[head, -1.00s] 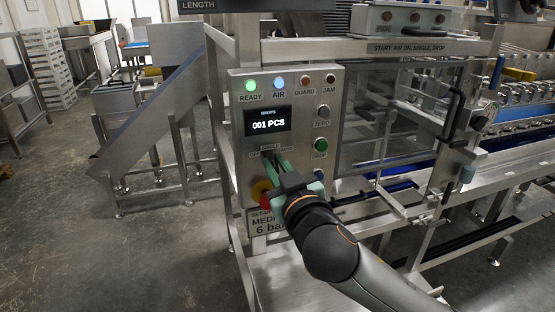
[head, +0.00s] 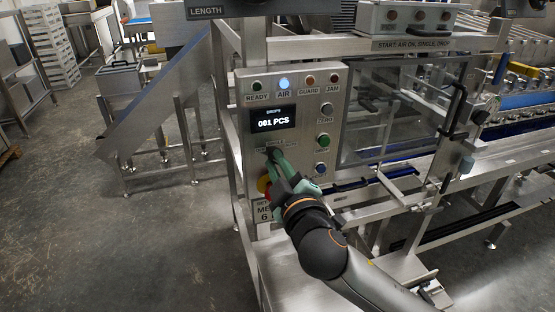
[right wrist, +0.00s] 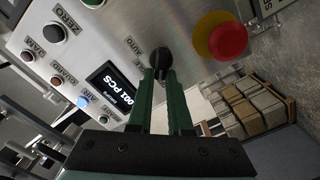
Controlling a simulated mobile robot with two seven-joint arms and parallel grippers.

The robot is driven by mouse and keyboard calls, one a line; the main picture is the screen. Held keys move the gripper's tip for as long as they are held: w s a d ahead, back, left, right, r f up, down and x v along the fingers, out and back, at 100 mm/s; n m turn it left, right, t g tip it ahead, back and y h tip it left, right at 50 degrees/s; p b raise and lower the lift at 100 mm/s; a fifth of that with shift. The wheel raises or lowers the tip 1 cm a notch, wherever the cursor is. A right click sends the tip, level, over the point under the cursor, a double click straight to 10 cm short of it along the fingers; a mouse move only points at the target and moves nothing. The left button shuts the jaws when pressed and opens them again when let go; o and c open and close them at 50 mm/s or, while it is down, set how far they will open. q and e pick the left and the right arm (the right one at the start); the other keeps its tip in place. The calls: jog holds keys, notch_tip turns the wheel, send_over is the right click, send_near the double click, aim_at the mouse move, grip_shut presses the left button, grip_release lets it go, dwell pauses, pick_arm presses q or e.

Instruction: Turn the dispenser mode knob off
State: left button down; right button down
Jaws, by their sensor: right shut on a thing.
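The black dispenser mode knob (right wrist: 159,59) is on the steel control panel (head: 298,88), below the "001 PCS" display (head: 273,119). My right gripper (right wrist: 159,74) is shut on the knob, with its green fingers on either side of it. In the head view the right gripper (head: 274,158) reaches the knob from below right and hides part of its labels. The READY lamp (head: 257,86) is dark and the AIR lamp (head: 284,84) is lit blue. My left gripper is not in view.
A red and yellow emergency button (right wrist: 221,40) sits close to the knob and my fingers. A green button (head: 323,141) and a blue button (head: 320,168) are on the panel's right side. A guarded conveyor machine stands to the right; open floor lies to the left.

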dwell(0.4)
jog(key=c, duration=0.8)
grip_release()
jog(key=shift+c, duration=0.2)
jog(key=b+v, duration=0.1)
jog(key=v, duration=1.1)
jog(key=shift+s+b, duration=0.25)
jog(key=shift+b, duration=0.15)
